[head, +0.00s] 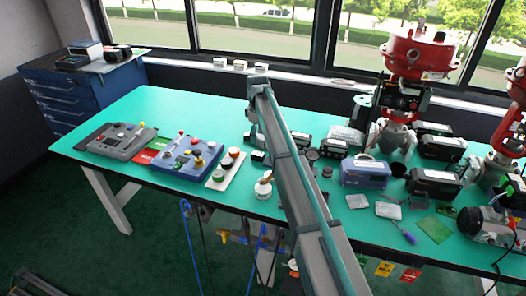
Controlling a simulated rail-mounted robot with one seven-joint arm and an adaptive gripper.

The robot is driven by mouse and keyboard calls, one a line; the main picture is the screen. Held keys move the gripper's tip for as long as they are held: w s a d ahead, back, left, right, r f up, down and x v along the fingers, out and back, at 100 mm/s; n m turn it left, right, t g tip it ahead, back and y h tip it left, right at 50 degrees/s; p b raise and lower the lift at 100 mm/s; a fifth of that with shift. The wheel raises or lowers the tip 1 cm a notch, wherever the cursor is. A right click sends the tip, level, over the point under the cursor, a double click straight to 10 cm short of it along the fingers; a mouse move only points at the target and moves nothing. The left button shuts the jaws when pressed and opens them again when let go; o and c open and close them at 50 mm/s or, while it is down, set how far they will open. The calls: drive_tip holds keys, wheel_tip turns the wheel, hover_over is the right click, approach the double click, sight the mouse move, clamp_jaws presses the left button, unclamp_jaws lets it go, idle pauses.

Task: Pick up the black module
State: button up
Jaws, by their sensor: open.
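Several black box-shaped modules are on the green table (140,110). One black module (437,184) lies at the right beside a blue box, and another black module (441,148) lies behind it. A smaller black module (334,148) lies just right of my arm, near the middle of the table. I cannot tell which of them the task names. My arm rises from the bottom edge and crosses in front of the table, hiding part of its middle. My gripper cannot be made out in the head view.
A red valve actuator (417,54) stands at the back right. A blue box (365,173) is in front of it. Grey and blue control panels (190,156) lie at the left. A purple-handled tool (402,231) lies near the front edge.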

drive_tip(key=shift+w+d+f, duration=0.15)
drive_tip(key=shift+d+f, duration=0.3)
drive_tip(key=shift+d, duration=0.4)
drive_tip(key=p, duration=0.1)
hover_over(260, 153)
drive_tip(key=f, duration=0.4)
drive_tip(key=shift+s+d+f, duration=0.25)
drive_tip(key=shift+s+f, duration=0.05)
drive_tip(key=shift+f, duration=0.1)
drive_tip(key=shift+w+a+f+p, duration=0.15)
drive_tip(key=shift+f+p, duration=0.35)
drive_tip(key=shift+f, duration=0.8)
drive_tip(key=shift+a+f+p, duration=0.1)
drive_tip(key=shift+f+p, duration=0.35)
drive_tip(key=shift+f, duration=0.8)
drive_tip(key=shift+c, duration=0.4)
clamp_jaws()
drive_tip(key=shift+r, duration=0.15)
